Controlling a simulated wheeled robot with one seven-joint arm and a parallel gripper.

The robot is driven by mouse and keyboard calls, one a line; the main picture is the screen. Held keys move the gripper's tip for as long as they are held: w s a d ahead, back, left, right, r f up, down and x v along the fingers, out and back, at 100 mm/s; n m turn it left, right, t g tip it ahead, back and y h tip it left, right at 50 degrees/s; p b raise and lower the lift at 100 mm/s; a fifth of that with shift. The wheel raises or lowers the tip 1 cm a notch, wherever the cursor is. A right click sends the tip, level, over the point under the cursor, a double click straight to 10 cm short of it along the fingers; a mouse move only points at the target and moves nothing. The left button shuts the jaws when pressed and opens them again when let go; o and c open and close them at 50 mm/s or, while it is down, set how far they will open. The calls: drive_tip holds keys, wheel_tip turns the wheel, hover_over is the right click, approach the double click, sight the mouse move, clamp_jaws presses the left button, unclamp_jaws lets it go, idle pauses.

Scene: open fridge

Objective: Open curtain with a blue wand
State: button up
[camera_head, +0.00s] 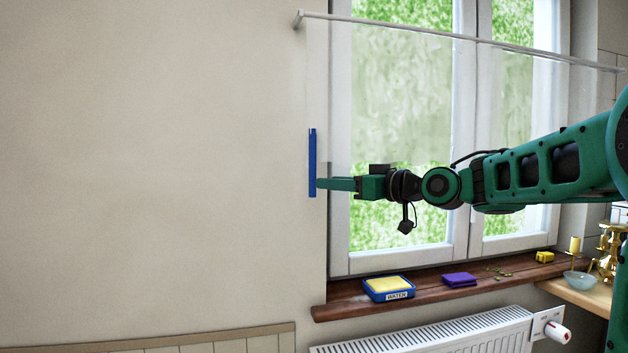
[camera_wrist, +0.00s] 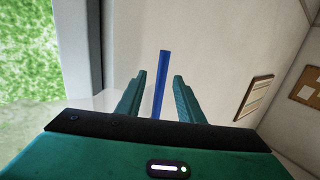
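The blue wand (camera_head: 312,163) hangs upright at the left edge of the window, below the left end of the curtain rail. My gripper (camera_head: 322,184) is level with the wand's lower part, its fingers pointing left at it. In the wrist view my gripper (camera_wrist: 157,95) is open, with one finger on each side of the wand (camera_wrist: 160,85) and a gap showing on both sides. A sheer, nearly see-through curtain (camera_head: 317,90) seems to hang at the rail's left end; its full extent is hard to tell.
A white rail (camera_head: 440,36) runs above the window. The wooden sill (camera_head: 345,306) below holds a blue and yellow box (camera_head: 388,287), a purple cloth-like item (camera_head: 459,280) and a small yellow object (camera_head: 544,257). A radiator (camera_head: 430,338) is underneath. The wall at left is clear.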

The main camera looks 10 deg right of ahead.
drive_tip(key=shift+w+a+r, duration=0.35)
drive_tip(key=shift+a+r, duration=0.1)
drive_tip(key=shift+r, duration=0.15)
drive_tip(key=x, duration=1)
drive_tip(key=shift+r, duration=0.1)
